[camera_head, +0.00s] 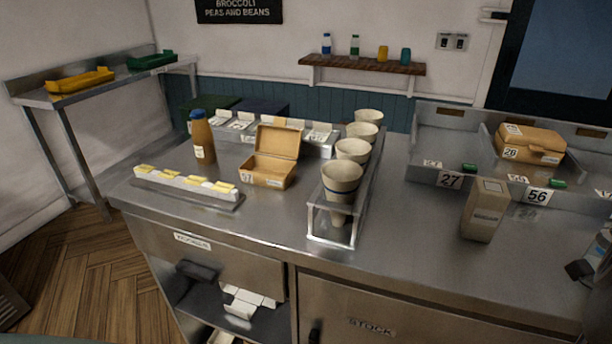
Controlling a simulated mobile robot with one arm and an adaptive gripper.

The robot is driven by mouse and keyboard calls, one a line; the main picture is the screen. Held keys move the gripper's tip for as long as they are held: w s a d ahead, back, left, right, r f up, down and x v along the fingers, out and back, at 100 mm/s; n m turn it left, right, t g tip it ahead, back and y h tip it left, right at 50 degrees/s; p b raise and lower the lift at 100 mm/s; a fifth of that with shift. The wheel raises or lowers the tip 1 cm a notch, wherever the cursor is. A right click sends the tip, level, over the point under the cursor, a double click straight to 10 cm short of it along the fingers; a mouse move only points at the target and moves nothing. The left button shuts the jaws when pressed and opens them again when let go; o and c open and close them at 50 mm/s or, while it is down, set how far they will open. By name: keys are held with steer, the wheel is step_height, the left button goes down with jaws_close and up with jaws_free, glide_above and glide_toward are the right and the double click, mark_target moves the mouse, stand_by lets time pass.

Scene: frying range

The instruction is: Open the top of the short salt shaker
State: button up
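I cannot tell for sure which thing is the short salt shaker. On the wall shelf (362,66) stand a white bottle with blue (327,44), a green-and-white bottle (354,46), a short yellow container (383,53) and a short teal container (405,56). They are too small to show whether their tops are open. A larger brown bottle with a blue cap (202,140) stands upright on the counter at the left; its cap is on. At the right edge, a cut-off dark part (579,270) may belong to my gripper; its fingers do not show clearly.
On the steel counter (275,222) are an open cardboard box (267,172), a rack of cones (345,238), a tan carton (484,210) and a label strip (186,186). A closed box (530,146) sits in the right tray. A side table (105,84) holds yellow and green trays.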

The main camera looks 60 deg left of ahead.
jaws_close()
steer(key=shift+r+g+p, duration=0.3)
steer(key=shift+p, duration=0.6)
